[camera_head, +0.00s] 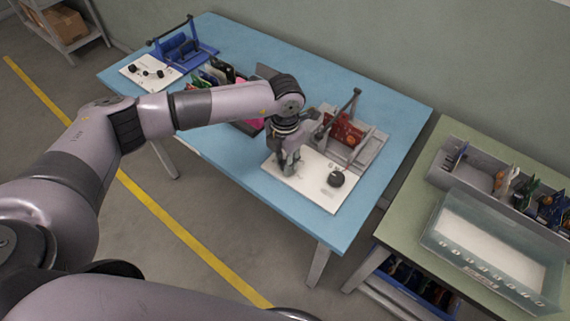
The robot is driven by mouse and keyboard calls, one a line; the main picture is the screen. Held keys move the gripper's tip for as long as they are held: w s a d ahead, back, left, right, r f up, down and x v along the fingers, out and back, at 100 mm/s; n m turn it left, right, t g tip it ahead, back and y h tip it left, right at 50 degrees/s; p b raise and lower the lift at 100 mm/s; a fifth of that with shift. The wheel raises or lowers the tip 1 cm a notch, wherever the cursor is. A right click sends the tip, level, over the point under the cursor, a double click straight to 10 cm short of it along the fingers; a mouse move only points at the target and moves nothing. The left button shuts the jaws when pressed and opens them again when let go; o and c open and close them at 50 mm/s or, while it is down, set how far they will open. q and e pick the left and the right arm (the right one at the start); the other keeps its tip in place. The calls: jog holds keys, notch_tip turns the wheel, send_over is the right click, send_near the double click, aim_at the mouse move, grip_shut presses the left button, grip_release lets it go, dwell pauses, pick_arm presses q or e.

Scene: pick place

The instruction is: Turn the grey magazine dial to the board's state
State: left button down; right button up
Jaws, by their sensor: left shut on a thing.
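The grey magazine (374,153) stands on the blue table and holds a red board (345,130) under a dark raised bar. A white panel (318,192) lies in front of it, with a black round knob (336,179) on its right part. My left gripper (288,167) points down at the left part of this panel and is shut on the dial there. The fingers hide most of the dial, so its setting cannot be read. My right gripper is not in view.
A blue magazine (183,48) with a white knob panel (150,73) stands at the table's far left. A rack of boards (217,73) lies partly behind my arm. The green table (405,225) at right carries a grey bin (462,175) and a clear tray (440,238).

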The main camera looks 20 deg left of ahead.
pick_arm(q)
jog(key=shift+m+b, duration=0.55)
jog(key=shift+m, duration=0.25)
jog(key=c, duration=1.3)
grip_release()
jog(key=shift+c, duration=0.2)
jog(key=shift+r, duration=0.1)
notch_tip(320, 180, up, 12)
